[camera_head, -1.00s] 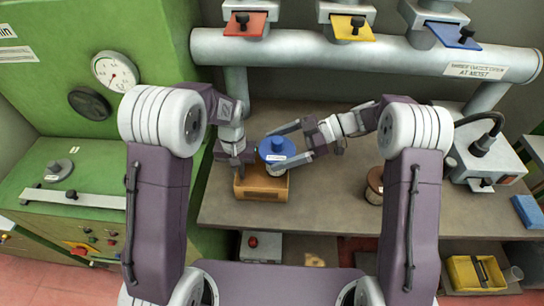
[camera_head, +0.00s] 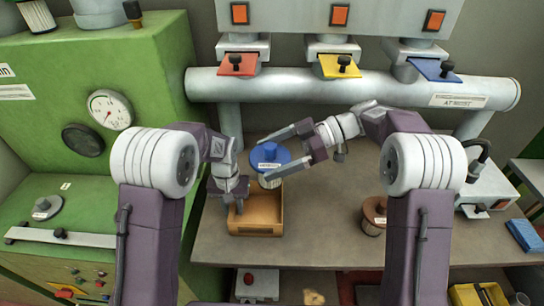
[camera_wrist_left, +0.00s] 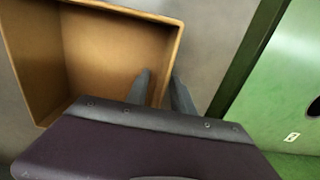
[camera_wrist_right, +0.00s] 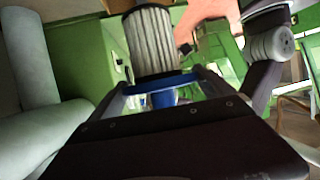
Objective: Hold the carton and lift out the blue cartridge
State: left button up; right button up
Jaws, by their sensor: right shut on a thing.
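The blue cartridge (camera_head: 269,156) has a blue disc top and a pale body with a label. It is upright, above the back part of the open brown carton (camera_head: 256,229). The carton stands on the bench and looks empty in the left wrist view (camera_wrist_left: 95,50). The left fingertips (camera_wrist_left: 161,82) show there.
A brown spool (camera_head: 373,214) stands on the bench to the right. A grey pipe (camera_head: 300,86) with red, yellow and blue tabs runs behind. A green machine (camera_head: 100,75) borders the left. The bench middle (camera_head: 320,225) is clear.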

pick_arm(q)
notch_tip(320, 180, up, 12)
dwell(0.6)
jog(key=shift+r, duration=0.1)
